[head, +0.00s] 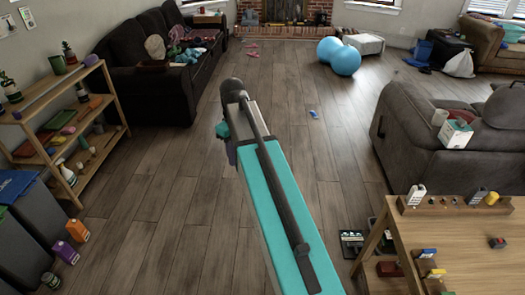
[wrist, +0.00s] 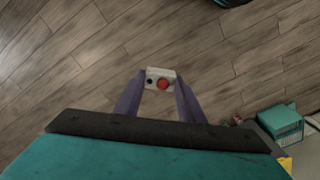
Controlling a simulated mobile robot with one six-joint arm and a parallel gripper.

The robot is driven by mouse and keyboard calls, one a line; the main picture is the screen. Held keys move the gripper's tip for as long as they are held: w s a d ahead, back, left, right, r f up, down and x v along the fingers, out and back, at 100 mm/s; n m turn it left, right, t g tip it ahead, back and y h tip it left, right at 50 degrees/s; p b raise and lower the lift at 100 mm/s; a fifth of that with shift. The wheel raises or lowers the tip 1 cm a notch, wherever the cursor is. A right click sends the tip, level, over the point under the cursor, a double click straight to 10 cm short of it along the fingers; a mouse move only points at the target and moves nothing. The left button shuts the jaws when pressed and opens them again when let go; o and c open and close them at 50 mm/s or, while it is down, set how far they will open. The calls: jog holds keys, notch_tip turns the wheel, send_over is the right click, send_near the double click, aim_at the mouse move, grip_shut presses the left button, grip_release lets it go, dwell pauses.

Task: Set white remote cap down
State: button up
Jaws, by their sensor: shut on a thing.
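The white remote cap (wrist: 152,74) is a small white block with a red round spot and a black dot. It shows in the wrist view between the tips of my gripper's two purple fingers. My gripper (wrist: 160,82) is shut on it and holds it over the wooden floor (wrist: 75,60). In the head view the gripper is mostly hidden behind my arm, and the cap cannot be seen there.
A wooden table (head: 465,255) with small items stands at the right. A shelf (head: 75,145) and a dark sofa (head: 145,75) are at the left. A grey couch (head: 405,120) is at the right. A small blue object (head: 313,113) lies on the otherwise open middle floor.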

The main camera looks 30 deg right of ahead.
jog(key=w+a+n, duration=0.1)
jog(key=a+n, duration=0.1)
jog(key=a, duration=1.2)
jog(key=shift+w, duration=0.2)
jog(key=shift+d+r, duration=0.1)
